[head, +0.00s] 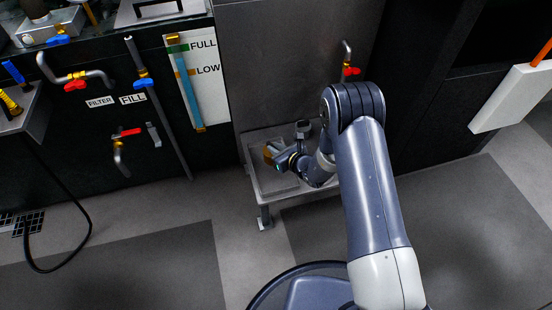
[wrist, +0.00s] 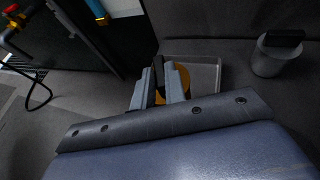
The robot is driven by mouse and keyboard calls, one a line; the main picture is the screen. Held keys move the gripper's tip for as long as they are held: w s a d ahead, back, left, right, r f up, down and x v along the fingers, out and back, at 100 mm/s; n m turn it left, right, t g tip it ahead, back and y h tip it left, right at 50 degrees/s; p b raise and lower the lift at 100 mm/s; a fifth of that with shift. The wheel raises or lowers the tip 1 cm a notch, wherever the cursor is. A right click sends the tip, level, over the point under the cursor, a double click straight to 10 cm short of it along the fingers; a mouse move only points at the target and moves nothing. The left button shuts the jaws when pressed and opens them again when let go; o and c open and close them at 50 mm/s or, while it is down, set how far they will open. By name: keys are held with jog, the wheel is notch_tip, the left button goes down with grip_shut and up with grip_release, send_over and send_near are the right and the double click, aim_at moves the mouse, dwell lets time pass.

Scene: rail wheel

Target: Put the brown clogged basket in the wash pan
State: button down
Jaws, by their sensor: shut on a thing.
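The brown basket (head: 268,151) shows as a small yellow-brown shape at the end of my gripper (head: 276,156) in the head view. In the wrist view, my gripper (wrist: 160,88) is shut on the basket (wrist: 184,77), and its fingers hide much of it. The wash pan (head: 262,186) is a shallow grey tray on a low stand. It also shows behind the fingers in the wrist view (wrist: 207,72). The basket is over the pan's area; I cannot tell whether it touches the pan. Any clogging is too small to make out.
A grey cylindrical container (wrist: 273,60) with a dark top stands right of the pan. A metal back panel (head: 285,60) rises behind the stand. A tap with a red handle (head: 350,71) is on the panel. Open floor lies to the left.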

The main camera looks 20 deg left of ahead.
jog(key=shift+f+b, duration=0.6)
jog(key=shift+f, duration=1.25)
jog(key=shift+f, duration=0.2)
jog(key=c, duration=1.5)
grip_release()
jog(key=shift+o, duration=0.2)
jog(key=shift+r, duration=0.15)
jog(key=shift+r, duration=0.15)
jog(key=p+v, duration=0.3)
jog(key=v, duration=0.9)
